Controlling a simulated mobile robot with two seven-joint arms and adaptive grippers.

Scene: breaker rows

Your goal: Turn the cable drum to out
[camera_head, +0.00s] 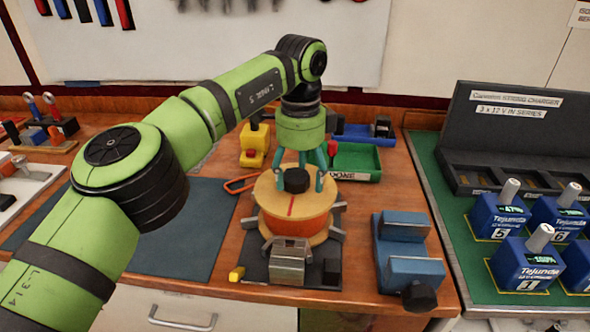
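The cable drum (312,226) stands upright on its axis on a dark base in the middle of the bench. It has tan discs, an orange winding and a black knob (296,181) on top. A red line on its top disc points toward the front. My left gripper (301,184) reaches down over the drum from behind. Its teal fingers stand apart on either side of the knob, with gaps visible, so it looks open. Whether a fingertip touches the disc cannot be told. No "out" mark is legible. My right gripper is not in view.
A grey metal block (289,262) sits on the base before the drum. A blue vise-like block (408,252) is to the right. A green tray (357,160) marked DONE and a yellow block (254,147) stand behind. Blue batteries (527,262) and a charger (515,120) are far right.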

